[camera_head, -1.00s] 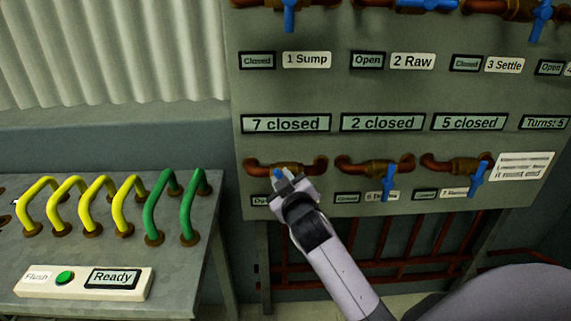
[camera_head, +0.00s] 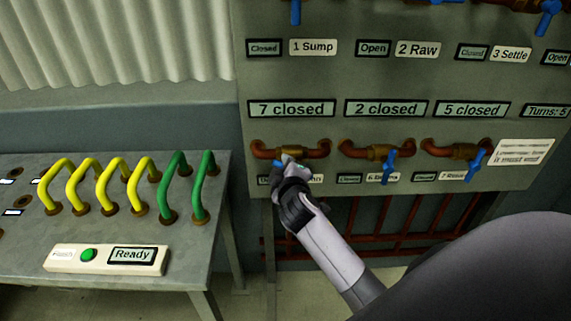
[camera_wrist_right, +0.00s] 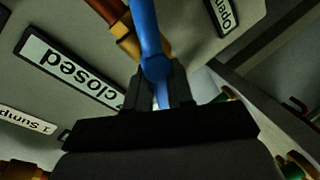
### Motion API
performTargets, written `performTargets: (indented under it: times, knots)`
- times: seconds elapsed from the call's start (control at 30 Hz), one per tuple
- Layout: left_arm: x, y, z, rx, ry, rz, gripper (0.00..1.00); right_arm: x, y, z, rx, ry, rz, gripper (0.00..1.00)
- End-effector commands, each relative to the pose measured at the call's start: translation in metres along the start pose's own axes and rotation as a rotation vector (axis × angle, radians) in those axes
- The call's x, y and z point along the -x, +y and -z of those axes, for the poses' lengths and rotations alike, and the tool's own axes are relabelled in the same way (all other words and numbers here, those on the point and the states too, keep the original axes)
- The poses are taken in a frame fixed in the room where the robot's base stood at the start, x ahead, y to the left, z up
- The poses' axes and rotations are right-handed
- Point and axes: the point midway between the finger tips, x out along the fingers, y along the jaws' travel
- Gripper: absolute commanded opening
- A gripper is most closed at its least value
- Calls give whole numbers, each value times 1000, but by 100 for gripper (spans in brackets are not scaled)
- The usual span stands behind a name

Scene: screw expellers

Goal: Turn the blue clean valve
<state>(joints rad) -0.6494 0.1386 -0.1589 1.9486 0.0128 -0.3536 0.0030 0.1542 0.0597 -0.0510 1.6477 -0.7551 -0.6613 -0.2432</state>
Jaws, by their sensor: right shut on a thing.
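The blue handle of the lower left valve shows as a small blue bit (camera_head: 278,163) at my right gripper (camera_head: 287,166). The valve's brass body (camera_head: 291,151) sits on a copper pipe just above the gripper. In the right wrist view, the blue handle (camera_wrist_right: 150,40) runs down between the two dark fingers, which are shut on it. My left gripper is in neither view.
Two other blue-handled valves (camera_head: 389,167) stand to the right in the same row. Displays above read "7 closed" (camera_head: 292,109), "2 closed" and "5 closed". A bench at left holds yellow and green hoses and a green button (camera_head: 88,255).

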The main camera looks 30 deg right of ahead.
Motion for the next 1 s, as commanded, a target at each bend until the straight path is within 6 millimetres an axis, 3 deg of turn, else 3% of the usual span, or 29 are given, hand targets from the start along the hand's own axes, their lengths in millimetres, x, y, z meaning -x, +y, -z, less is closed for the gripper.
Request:
performTargets:
  times: [0.33, 0.37, 0.4, 0.77, 1.0]
  knots:
    - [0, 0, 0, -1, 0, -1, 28, 0, 0, 0, 1, -2, 1, 0]
    - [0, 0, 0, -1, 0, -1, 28, 0, 0, 0, 1, -2, 1, 32]
    - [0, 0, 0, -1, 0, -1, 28, 0, 0, 0, 1, -2, 1, 40]
    - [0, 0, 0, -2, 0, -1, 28, 4, 0, 0, 0, -1, 1, 40]
    - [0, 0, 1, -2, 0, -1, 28, 31, -1, -1, -1, -1, 2, 40]
